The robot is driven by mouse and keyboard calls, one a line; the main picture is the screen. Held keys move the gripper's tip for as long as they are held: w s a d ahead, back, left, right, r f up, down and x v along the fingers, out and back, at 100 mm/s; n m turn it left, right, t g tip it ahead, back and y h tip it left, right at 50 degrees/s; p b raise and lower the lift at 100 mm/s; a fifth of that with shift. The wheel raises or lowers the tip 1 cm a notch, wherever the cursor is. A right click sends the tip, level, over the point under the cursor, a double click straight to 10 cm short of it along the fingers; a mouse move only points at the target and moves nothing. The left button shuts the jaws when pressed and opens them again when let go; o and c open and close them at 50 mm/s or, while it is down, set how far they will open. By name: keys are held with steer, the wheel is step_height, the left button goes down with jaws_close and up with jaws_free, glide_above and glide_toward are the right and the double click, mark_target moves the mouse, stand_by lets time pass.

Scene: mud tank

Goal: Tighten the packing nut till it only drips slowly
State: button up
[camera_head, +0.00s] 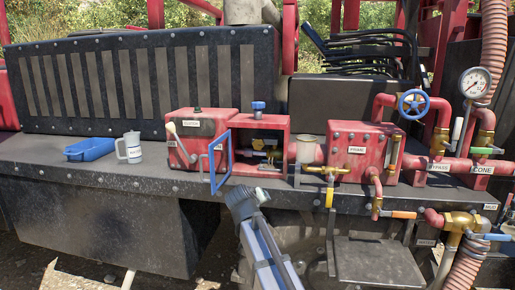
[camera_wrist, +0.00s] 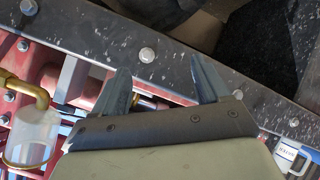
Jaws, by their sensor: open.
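A red box with an open blue-framed door (camera_head: 220,162) stands on the dark deck. Inside it are small brass fittings (camera_head: 268,154), and a blue knob (camera_head: 258,106) sits on top. The packing nut may be among these fittings, but I cannot single it out, and no drip is visible. My gripper (camera_head: 246,203) is below and in front of this box, near the deck's front edge. In the wrist view my gripper (camera_wrist: 162,86) has its two grey fingers spread apart with nothing held. A bit of brass shows past the left finger, partly hidden by the gripper body.
A blue tray (camera_head: 90,150) and white jug (camera_head: 132,148) stand left on the deck. A clear cup (camera_head: 307,150), brass tap (camera_head: 328,171), red pump box (camera_head: 356,140), gauge (camera_head: 475,82) and blue handwheel (camera_head: 413,104) crowd the right.

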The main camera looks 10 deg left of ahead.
mark_target(257, 144)
steer(key=shift+w+a+r+n+t+y, duration=0.3)
steer(key=shift+w+a+r+t, duration=1)
steer(key=shift+r, duration=2.5)
steer(key=shift+w+a+r+n+t+y, duration=0.25)
steer(key=shift+w+a+r+t, duration=0.25)
steer(key=shift+w+r+t, duration=2.45)
steer(key=w, duration=0.4)
steer(key=w+r+g, duration=0.1)
steer(key=w, duration=0.3)
steer(key=w+g, duration=0.1)
steer(key=w, duration=0.3)
steer(key=shift+w+r, duration=0.1)
steer(key=shift+r, duration=0.15)
steer(key=c, duration=0.9)
